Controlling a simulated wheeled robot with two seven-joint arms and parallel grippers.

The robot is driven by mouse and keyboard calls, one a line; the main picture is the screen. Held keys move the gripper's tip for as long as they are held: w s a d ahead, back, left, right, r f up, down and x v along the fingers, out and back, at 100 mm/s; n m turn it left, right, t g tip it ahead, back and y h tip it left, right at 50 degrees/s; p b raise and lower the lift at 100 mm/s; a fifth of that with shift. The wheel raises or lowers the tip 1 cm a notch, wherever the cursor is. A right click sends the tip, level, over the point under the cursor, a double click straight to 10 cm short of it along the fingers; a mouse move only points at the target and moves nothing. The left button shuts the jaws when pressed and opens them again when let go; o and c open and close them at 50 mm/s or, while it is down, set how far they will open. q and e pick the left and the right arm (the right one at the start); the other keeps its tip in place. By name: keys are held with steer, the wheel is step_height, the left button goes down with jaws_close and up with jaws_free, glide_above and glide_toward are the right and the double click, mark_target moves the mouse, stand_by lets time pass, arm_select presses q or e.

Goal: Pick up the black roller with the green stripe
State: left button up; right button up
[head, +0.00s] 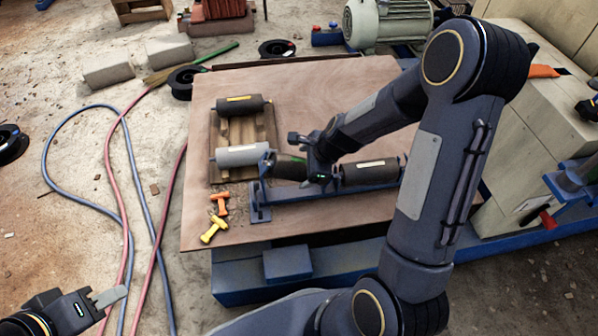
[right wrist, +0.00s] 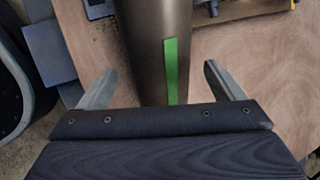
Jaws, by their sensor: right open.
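The black roller with the green stripe (right wrist: 152,45) runs lengthwise between the fingers of my right gripper (right wrist: 160,72) in the right wrist view. Its green stripe (right wrist: 170,70) faces the camera. The fingers are open, one on each side, with a visible gap to the roller. In the head view the roller (head: 288,169) is partly hidden by my right gripper, lying between a grey roller (head: 238,156) and another dark roller with a pale label (head: 370,173). My left gripper (head: 112,298) is at the lower left, away from the rollers; its jaw opening is unclear.
A black roller with a yellow stripe (head: 242,105) lies on a wooden pallet (head: 236,132). A blue metal frame (head: 330,193) is near the rollers on the brown board (head: 305,80). Orange (head: 220,201) and yellow (head: 213,229) tools lie at left. Hoses cross the floor.

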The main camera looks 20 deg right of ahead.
mark_target(299, 170)
steer(key=b+x, duration=0.2)
steer(key=x, duration=0.2)
steer(key=shift+w+a+f, duration=0.15)
steer(key=shift+a+f, duration=0.05)
steer(key=shift+f, duration=0.05)
steer(key=shift+r, duration=0.1)
steer(key=c, duration=1.6)
steer(key=shift+r, duration=0.1)
steer(key=shift+c, duration=0.6)
steer(key=shift+r, duration=0.1)
